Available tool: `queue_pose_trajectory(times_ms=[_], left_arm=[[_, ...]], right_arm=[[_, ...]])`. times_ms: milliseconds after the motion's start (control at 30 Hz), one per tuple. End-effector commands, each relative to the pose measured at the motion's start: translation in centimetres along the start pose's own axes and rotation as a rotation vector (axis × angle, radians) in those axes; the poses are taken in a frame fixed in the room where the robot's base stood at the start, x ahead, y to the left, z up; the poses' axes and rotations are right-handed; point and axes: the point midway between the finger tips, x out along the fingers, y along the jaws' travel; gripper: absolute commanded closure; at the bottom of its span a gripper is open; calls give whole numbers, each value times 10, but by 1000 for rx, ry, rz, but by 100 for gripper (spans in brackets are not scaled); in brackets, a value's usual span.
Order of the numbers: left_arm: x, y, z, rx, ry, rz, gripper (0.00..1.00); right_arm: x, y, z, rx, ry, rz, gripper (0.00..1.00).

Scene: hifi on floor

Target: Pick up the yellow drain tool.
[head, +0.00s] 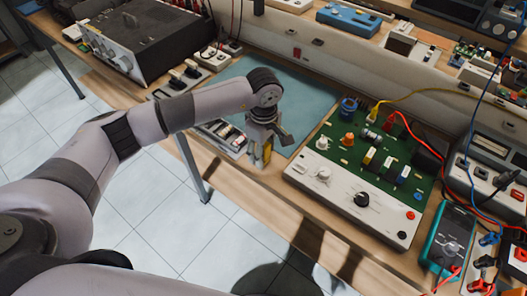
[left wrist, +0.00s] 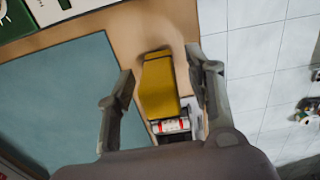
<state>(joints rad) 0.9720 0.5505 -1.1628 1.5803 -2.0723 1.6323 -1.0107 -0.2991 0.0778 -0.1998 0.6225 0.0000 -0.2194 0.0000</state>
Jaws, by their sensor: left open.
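The yellow drain tool (head: 267,153) is mostly hidden behind my left gripper in the head view, near the bench's front edge. In the left wrist view the yellow tool (left wrist: 158,85) is a plain upright-looking block lying between the two fingers. My left gripper (head: 268,138) is open over it and points down. In the left wrist view its fingers (left wrist: 163,76) stand on either side of the tool, with a gap visible on the left side. Contact on the right side is hard to tell. My right gripper is not in view.
A tray of small parts (head: 238,147) adjoins the tool on the left. A teal mat (head: 305,95) lies behind it, mostly clear. A green circuit trainer (head: 375,135) stands to the right. A teal multimeter (head: 449,240) is farther right. The bench edge drops to the tiled floor.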

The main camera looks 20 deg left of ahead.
Motion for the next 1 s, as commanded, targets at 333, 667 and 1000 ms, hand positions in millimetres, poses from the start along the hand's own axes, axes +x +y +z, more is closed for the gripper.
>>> queue_pose_trajectory(times_ms=[333, 667, 1000], left_arm=[[5, 0, 0, 0, 0, 0, 56], [4, 0, 0, 0, 0, 0, 78], [4, 0, 0, -1, 0, 0, 100]], right_arm=[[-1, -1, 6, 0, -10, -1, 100], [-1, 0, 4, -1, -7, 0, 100], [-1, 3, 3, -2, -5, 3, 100]])
